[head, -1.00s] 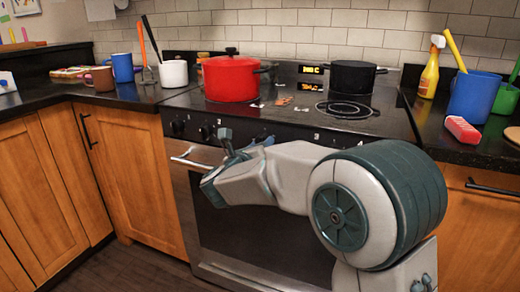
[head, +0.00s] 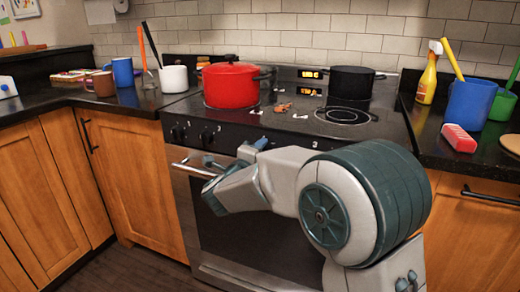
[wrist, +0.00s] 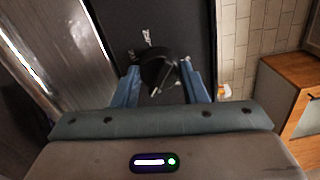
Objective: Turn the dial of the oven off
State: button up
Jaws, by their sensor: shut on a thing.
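A black dial (wrist: 155,68) sits on the dark control panel in the wrist view, with small white marks beside it. The two blue fingers of my gripper (wrist: 159,84) stand on either side of it and are shut on it. In the head view my arm reaches to the front panel of the oven (head: 270,225), and the hand hides the held dial.
A red pot (head: 230,88) and a black pot (head: 350,82) stand on the stovetop (head: 295,118). The oven door has a metal handle (head: 188,168). Counters with mugs and utensils flank the stove. The floor at the lower left is clear.

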jog(key=shift+a+r+n+p, duration=0.1)
jog(key=shift+n+p, duration=4.75)
jog(key=shift+n, duration=1.55)
jog(key=shift+a+n+p, duration=0.1)
jog(key=shift+n+p, duration=4.7)
jog(key=shift+n, duration=1.6)
jog(key=o, duration=1)
jog(key=shift+c, duration=0.2)
jog(key=v, duration=1.3)
jog(key=shift+s, duration=0.35)
jog(key=shift+a, duration=0.1)
